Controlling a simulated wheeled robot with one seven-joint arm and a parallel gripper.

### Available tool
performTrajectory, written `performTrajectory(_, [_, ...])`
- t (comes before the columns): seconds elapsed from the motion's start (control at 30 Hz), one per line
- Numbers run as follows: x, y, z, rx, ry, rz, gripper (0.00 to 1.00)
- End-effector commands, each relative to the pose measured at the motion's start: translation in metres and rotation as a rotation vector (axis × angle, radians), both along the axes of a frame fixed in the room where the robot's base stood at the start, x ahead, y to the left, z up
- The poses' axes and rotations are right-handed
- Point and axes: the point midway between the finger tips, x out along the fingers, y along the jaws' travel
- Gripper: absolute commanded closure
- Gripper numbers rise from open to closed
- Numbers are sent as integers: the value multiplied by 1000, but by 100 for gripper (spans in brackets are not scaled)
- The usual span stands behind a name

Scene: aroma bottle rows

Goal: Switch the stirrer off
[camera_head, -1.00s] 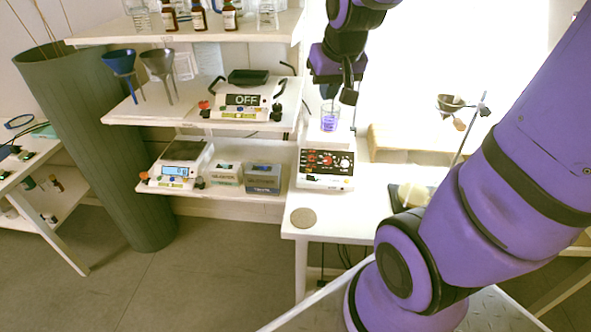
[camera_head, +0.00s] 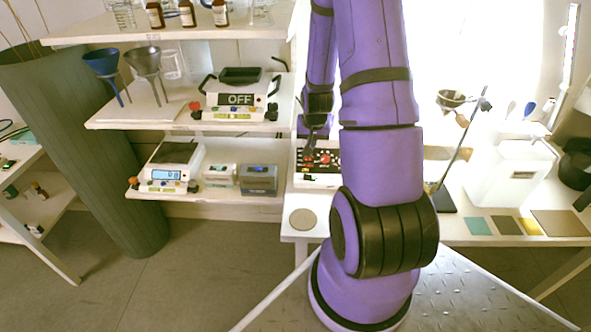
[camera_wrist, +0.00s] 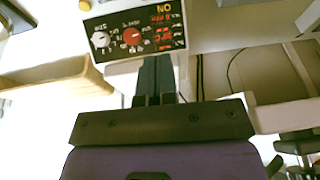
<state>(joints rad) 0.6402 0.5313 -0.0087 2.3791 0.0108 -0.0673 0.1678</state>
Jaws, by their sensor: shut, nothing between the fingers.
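The stirrer (camera_head: 318,181) is a white box on the bench with a black front panel carrying red markings. In the wrist view its panel (camera_wrist: 128,22) appears upside down, with a red knob (camera_wrist: 132,36), a white knob (camera_wrist: 100,39), red lit readouts and yellow letters that look like ON. My gripper (camera_head: 310,153) is shut and empty, pointing down at the stirrer's front. In the wrist view the shut fingers (camera_wrist: 157,62) reach to the panel's lower edge in the picture; contact cannot be told. My arm hides the stirrer's right part and any vessel on it.
A hotplate device reading OFF (camera_head: 240,99) stands on the middle shelf. A balance (camera_head: 172,165) and two small boxes (camera_head: 258,179) are on the lower shelf. A round disc (camera_head: 302,218) lies on the bench before the stirrer. A stand with a funnel (camera_head: 455,145) is to the right.

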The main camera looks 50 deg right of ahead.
Motion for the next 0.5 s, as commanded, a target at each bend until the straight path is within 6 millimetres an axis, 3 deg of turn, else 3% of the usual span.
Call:
performTrajectory(0.1, [-6, -7, -16, 4, 5, -25, 100])
performTrajectory(0.37, [-5, -12, -31, 5, 6, -32, 100])
performTrajectory(0.5, [-2, -14, -48, 6, 6, -32, 100])
